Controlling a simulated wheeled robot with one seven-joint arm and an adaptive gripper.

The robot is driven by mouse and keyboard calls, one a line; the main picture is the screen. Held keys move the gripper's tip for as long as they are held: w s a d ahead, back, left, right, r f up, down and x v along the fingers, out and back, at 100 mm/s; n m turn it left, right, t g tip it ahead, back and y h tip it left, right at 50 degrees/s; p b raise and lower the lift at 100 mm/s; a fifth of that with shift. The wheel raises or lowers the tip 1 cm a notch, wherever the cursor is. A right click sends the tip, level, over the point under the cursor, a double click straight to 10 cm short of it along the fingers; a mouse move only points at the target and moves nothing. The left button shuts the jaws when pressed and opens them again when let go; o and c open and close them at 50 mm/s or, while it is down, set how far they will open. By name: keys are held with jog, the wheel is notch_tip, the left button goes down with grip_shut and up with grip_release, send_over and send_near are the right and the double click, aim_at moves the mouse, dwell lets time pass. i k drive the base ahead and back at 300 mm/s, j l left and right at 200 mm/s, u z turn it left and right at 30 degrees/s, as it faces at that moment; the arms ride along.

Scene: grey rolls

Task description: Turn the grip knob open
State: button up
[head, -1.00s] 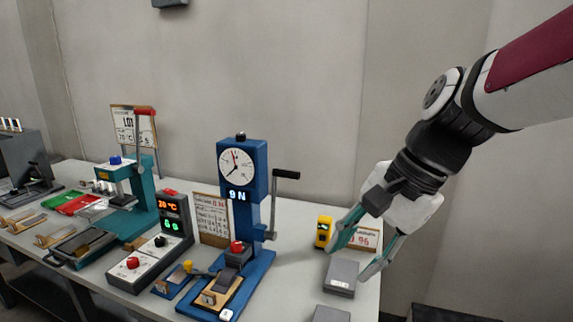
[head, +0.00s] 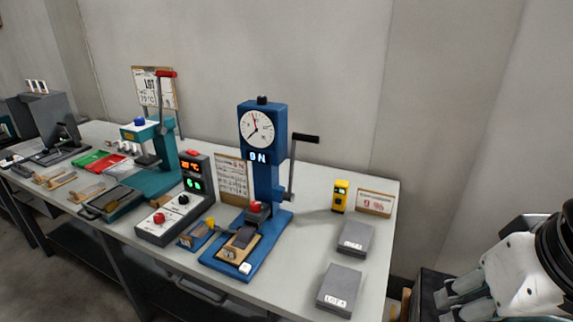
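A blue tester (head: 265,180) with a round dial and a small N display stands on the table in the head view. A red knob (head: 255,207) sits on a dark clamp block low on its front. A yellow knob (head: 210,223) is on a small blue block just left of its base. I cannot tell which of these is the grip knob. A black-handled lever (head: 303,138) is on the tester's right side. My gripper (head: 453,300) is at the lower right, off the table's right side and far from the knobs. Its fingers are partly seen and its opening is unclear.
Two grey boxes (head: 356,238) (head: 340,290), a yellow device (head: 340,196) and a sign card (head: 375,203) are on the table's right part. A control box (head: 175,215) and a teal press (head: 160,165) stand to the left. Bare table lies between tester and boxes.

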aim_at(255, 207)
jog(key=i+j+u, duration=0.1)
jog(key=u, duration=0.25)
jog(key=i+j+u, duration=0.15)
jog(key=u, duration=0.2)
jog(key=i+j+u, duration=0.1)
jog(key=u, duration=0.25)
jog(key=i, duration=0.05)
